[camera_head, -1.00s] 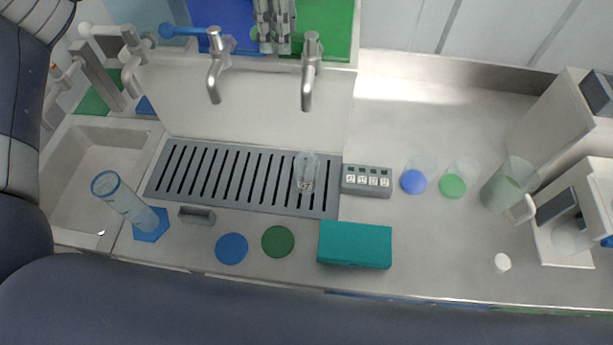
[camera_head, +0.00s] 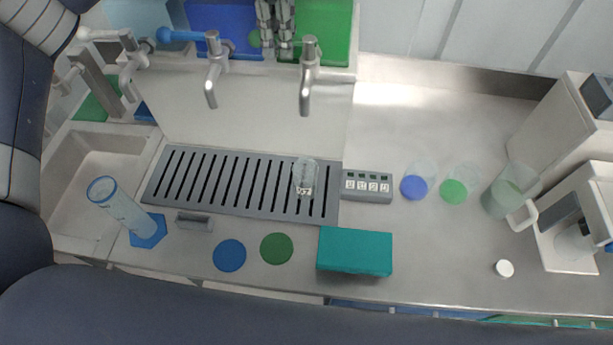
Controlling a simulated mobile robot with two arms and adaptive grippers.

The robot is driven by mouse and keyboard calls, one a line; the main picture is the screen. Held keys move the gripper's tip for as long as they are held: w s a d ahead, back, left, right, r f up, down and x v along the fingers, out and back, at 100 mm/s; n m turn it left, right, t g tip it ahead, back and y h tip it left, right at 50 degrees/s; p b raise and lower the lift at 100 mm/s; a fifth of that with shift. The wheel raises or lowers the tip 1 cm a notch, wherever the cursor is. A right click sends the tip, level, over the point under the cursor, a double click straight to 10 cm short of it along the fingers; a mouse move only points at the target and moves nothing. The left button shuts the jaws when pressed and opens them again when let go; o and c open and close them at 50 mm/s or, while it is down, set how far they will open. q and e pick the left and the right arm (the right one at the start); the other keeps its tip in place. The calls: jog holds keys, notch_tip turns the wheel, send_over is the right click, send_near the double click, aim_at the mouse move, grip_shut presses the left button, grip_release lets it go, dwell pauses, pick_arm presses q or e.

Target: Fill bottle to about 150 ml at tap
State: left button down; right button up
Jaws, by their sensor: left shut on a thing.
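A small clear bottle (camera_head: 304,177) with a pale label stands on the slotted drain grate (camera_head: 151,191). It is below the spout of the right tap (camera_head: 306,90); its water level is too faint to tell. My left gripper (camera_head: 275,44) is at the top of the view, behind and left of the right tap. It is shut around the tap's lever, whose green round end (camera_head: 254,39) shows just left of the fingers; the rest is mostly hidden. No stream shows clearly below the spout. My right gripper is not in view.
The left tap (camera_head: 211,85) has a blue lever (camera_head: 180,35). A grey button box (camera_head: 367,187), teal box (camera_head: 355,250) and measuring cylinder (camera_head: 122,208) surround the grate. Beakers and a jug (camera_head: 508,192) stand right. The sink (camera_head: 82,190) is at left.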

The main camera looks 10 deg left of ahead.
pick_arm(q)
jog(key=shift+s+d+n+b, duration=0.15)
jog(key=shift+s+n+b, duration=0.4)
jog(key=shift+n, duration=0.8)
jog(key=shift+s+d+n+b, duration=0.15)
jog(key=shift+s+n+b, duration=0.45)
jog(key=shift+n, duration=0.8)
jog(key=shift+s+d+n+b, duration=0.15)
jog(key=shift+s+n+b, duration=0.4)
jog(key=shift+n, duration=0.8)
jog(key=shift+w, duration=0.15)
dwell(3.8)
